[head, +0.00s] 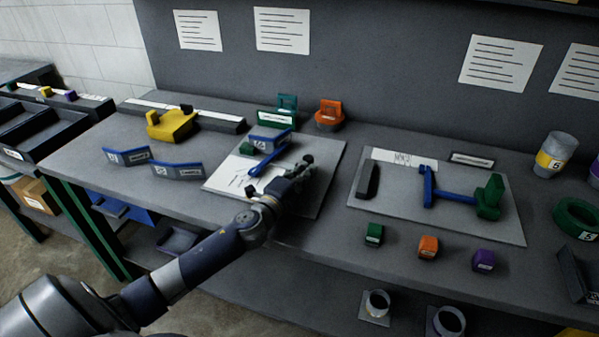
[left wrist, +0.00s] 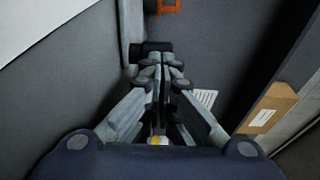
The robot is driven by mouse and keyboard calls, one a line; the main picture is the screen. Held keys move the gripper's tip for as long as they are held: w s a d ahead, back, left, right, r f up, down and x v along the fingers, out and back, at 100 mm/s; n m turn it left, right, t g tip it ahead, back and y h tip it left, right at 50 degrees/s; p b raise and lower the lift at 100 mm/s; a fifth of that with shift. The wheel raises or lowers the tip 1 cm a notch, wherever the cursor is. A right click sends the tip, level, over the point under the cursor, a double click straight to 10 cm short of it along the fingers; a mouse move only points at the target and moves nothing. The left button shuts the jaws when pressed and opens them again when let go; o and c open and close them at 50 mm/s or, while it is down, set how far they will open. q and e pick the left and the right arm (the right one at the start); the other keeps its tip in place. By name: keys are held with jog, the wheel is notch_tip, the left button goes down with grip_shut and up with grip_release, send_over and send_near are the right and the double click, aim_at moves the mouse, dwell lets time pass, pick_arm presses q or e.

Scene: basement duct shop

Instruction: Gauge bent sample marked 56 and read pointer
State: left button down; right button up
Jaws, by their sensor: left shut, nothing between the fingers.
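A grey gauge plate (head: 325,165) with a white printed sheet (head: 232,178) lies mid-bench in the head view. A blue pointer-like bar (head: 264,163) lies across the sheet. A bent blue labelled piece (head: 271,143) stands at the plate's back. Two more bent blue labelled pieces, one (head: 126,156) and another (head: 177,170), stand left of the plate. Their marks are too small to read, so I cannot tell which is 56. My left gripper (head: 301,168) is shut and empty over the plate, right of the blue bar; its closed fingers (left wrist: 157,64) show in the left wrist view. My right gripper is out of view.
A second plate (head: 395,212) with a blue bar and green block lies at right. Small green (head: 374,234), orange (head: 428,246) and purple (head: 484,259) blocks sit before it. A yellow block (head: 172,124) stands back left. Dark bins (head: 40,125) fill the far left.

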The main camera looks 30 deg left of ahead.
pick_arm(q)
jog(key=w+n+y, duration=0.2)
jog(key=w+y, duration=0.1)
jog(key=y, duration=0.1)
jog(key=shift+w+d+n+g+b, duration=0.15)
jog(key=shift+w+n+g+b, duration=0.15)
jog(key=shift+n+b, duration=0.1)
jog(key=shift+w+y, duration=0.2)
jog(key=shift+y, duration=0.1)
jog(key=shift+w+a, duration=0.25)
jog(key=shift+w, duration=0.35)
jog(key=shift+r, duration=0.2)
